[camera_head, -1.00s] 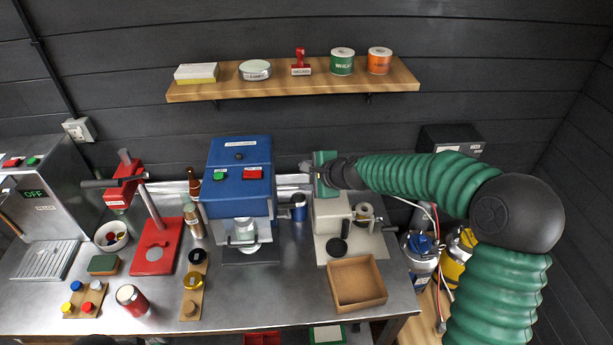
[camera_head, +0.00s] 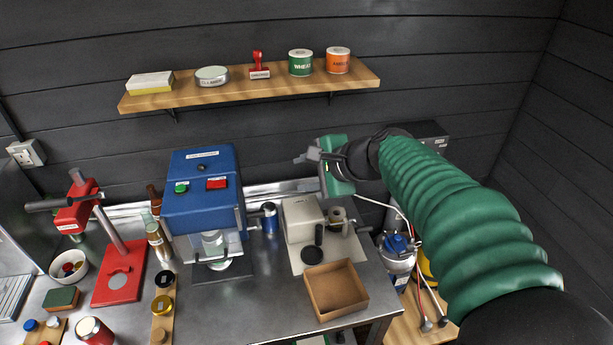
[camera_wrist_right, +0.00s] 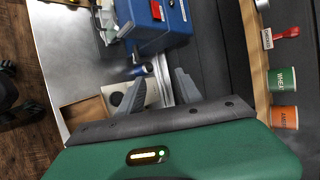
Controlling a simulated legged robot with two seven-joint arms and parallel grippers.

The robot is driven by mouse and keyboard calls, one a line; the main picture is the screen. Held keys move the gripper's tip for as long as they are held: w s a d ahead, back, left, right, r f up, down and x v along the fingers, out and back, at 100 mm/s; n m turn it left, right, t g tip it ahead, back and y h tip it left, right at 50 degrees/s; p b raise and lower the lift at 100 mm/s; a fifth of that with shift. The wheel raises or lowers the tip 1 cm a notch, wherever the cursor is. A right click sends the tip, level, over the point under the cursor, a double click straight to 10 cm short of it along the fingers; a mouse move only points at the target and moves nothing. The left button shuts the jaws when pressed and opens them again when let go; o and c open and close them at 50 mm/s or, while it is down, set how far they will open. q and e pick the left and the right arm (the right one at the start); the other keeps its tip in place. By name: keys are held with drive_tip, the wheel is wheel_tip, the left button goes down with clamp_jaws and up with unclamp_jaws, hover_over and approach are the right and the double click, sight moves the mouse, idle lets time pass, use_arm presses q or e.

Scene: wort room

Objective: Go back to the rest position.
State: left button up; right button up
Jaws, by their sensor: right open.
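My right gripper (camera_head: 308,157) is at the end of the green arm that comes in from the right. It hangs in the air in front of the dark wall, above the beige machine (camera_head: 301,219) and right of the blue machine (camera_head: 203,187). In the right wrist view its two grey fingers (camera_wrist_right: 158,92) stand apart with nothing between them. The steel bench, the beige machine and the blue machine (camera_wrist_right: 165,22) show beyond the fingers. My left gripper is in neither view.
A wall shelf (camera_head: 250,89) with tins and a red stamp is above and left of the gripper. An open cardboard box (camera_head: 336,290) is on the bench. Gas bottles (camera_head: 397,252) stand right of the bench. The red press (camera_head: 120,280) is at left.

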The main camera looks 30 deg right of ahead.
drive_tip(key=shift+s+r, duration=0.15)
drive_tip(key=shift+d, duration=0.2)
drive_tip(key=s+a+f+n+g+b, duration=0.2)
drive_tip(key=s+f+n, duration=0.4)
drive_tip(key=f, duration=0.4)
drive_tip(key=s+a+f+n+g+h+b, duration=0.1)
drive_tip(key=s+a+f+n+g+b, duration=0.1)
drive_tip(key=s+f+n, duration=0.4)
drive_tip(key=s+a+f+n+g+h+b, duration=0.1)
drive_tip(key=s+f+n, duration=0.5)
drive_tip(key=f, duration=1)
drive_tip(key=a+n+g+b, duration=0.1)
drive_tip(key=a+g, duration=0.1)
drive_tip(key=a, duration=0.1)
drive_tip(key=shift+s, duration=0.2)
